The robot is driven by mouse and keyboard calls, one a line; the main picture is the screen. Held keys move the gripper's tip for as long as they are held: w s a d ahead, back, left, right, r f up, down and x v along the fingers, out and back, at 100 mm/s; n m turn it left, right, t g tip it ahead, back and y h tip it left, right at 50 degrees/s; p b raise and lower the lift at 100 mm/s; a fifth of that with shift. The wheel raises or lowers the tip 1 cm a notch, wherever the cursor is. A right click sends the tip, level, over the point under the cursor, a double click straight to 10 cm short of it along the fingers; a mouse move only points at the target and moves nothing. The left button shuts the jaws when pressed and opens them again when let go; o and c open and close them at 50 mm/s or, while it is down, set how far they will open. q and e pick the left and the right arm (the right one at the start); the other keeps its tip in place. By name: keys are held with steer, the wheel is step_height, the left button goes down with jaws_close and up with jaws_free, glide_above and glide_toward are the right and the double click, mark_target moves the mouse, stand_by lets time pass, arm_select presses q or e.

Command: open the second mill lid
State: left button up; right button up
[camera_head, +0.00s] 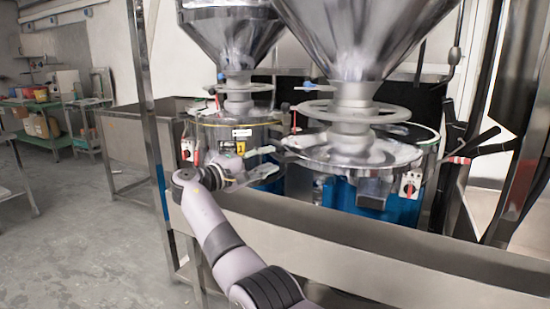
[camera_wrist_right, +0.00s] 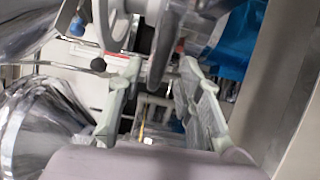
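Two mills stand under funnel-shaped steel hoppers. The nearer mill has a round shiny metal lid (camera_head: 392,154), lying flat, with a grey ring wheel (camera_head: 393,112) above it. The other mill (camera_head: 213,132) is farther back on the left, with its own ring wheel (camera_head: 245,88). I cannot tell from the pictures which is the second mill. My right gripper (camera_head: 277,161) is open between the two mills, just left of the nearer lid. In the right wrist view, its two pale green fingers (camera_wrist_right: 162,85) are wide apart with no held object visible between them. My left gripper is out of view.
A steel trough wall (camera_head: 330,240) runs along the front, below the mills, and my right arm reaches over it. A metal post (camera_head: 150,110) stands at the left. Blue machine parts (camera_head: 345,195) sit under the nearer lid.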

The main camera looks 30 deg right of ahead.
steer(key=s+a, duration=0.1)
steer(key=a, duration=0.7)
steer(key=shift+s+f, duration=0.2)
steer(key=shift+s, duration=0.05)
steer(key=shift+a, duration=0.1)
